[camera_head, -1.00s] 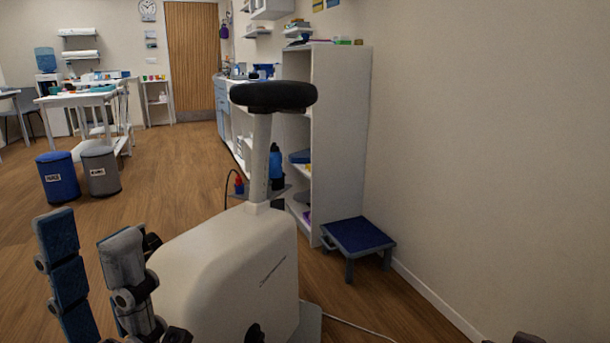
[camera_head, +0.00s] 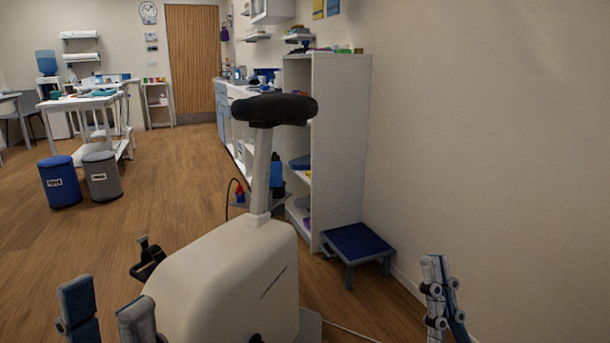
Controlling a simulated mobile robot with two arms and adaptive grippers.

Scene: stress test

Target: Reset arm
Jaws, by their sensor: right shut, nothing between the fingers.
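My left gripper (camera_head: 106,300) is at the lower left of the head view, in front of and left of a white exercise bike. Its two fingers stand apart with nothing between them, so it is open. Its lower parts are cut off by the bottom edge. My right gripper (camera_head: 438,285) points up at the lower right, near the wall. It is shut and empty.
The exercise bike (camera_head: 225,280) with a black seat (camera_head: 275,109) stands between my grippers. A blue-topped step stool (camera_head: 357,242) and a white shelf unit (camera_head: 340,140) stand behind it. Blue (camera_head: 60,185) and grey (camera_head: 102,178) bins stand far left. The left floor is mostly clear.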

